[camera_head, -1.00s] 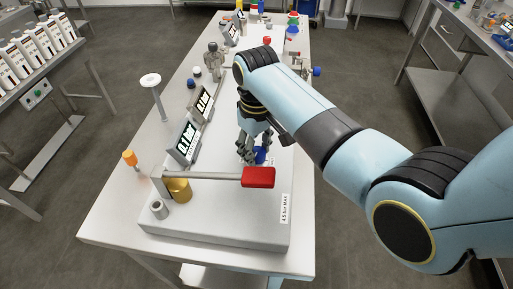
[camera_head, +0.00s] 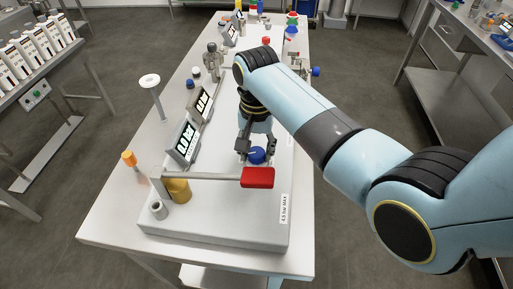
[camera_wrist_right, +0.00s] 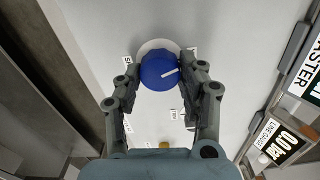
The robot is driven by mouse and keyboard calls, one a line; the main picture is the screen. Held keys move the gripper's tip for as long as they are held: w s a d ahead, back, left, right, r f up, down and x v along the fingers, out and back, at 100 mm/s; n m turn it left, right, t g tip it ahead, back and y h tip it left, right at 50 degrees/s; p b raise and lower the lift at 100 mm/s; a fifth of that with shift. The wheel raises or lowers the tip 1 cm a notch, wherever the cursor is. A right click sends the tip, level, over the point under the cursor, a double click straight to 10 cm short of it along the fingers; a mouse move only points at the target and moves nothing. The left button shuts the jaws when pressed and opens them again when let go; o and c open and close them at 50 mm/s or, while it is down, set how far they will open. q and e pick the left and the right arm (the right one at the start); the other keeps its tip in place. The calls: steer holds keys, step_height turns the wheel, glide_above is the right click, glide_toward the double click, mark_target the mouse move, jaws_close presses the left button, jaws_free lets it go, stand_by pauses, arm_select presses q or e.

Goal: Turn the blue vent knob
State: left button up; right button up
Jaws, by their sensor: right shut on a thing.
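The blue vent knob (camera_head: 257,156) sits on the pale panel of the bench unit, just behind the red-handled lever in the head view. In the right wrist view the knob (camera_wrist_right: 158,72) is round with a white pointer line toward the right and slightly up, on a pale round base. My right gripper (camera_head: 255,150) reaches down over it, one finger on each side. In the wrist view the fingers of the gripper (camera_wrist_right: 161,68) flank the knob and are shut on it. My left gripper is not in view.
A red lever handle (camera_head: 258,177) lies close in front of the knob. Two tilted displays (camera_head: 186,142) stand to the left. A brass cylinder (camera_head: 179,190) and an orange-topped post (camera_head: 129,158) are nearer the front left. The bench's left front is mostly clear.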

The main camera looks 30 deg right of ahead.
mark_target(257, 151)
steer(key=shift+m, duration=1.9)
steer(key=o, duration=1.2)
steer(key=shift+r, duration=0.2)
step_height(257, 151, up, 12)
steer(key=shift+f, duration=0.2)
